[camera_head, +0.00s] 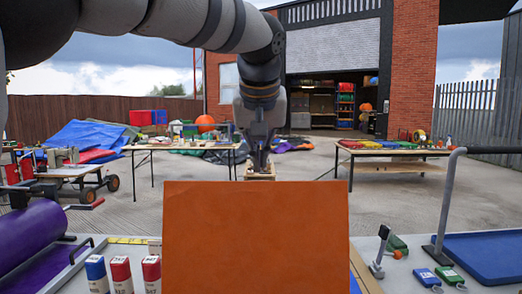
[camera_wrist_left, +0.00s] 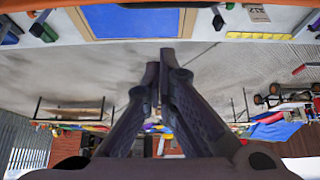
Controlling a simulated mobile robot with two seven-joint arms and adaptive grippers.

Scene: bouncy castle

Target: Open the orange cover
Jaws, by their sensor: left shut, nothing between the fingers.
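The orange cover (camera_head: 255,240) stands up as a flat panel in the middle front of the head view, its broad face toward me. It hides the bench part behind it and its lower edge is out of frame. My left gripper (camera_head: 258,168) reaches over from the upper left and points down just above the cover's top edge in the picture, seemingly on its far side. In the left wrist view the fingers of this gripper (camera_wrist_left: 166,60) are together and empty. I cannot tell whether they touch the cover. My right gripper is not in view.
On the bench, red and blue small containers (camera_head: 121,273) stand left of the cover, beside a purple roll (camera_head: 30,240). Right are a small lever (camera_head: 381,250), a blue tray (camera_head: 485,255) and a grey bent post (camera_head: 448,200). Tables (camera_head: 400,152) stand beyond open paving.

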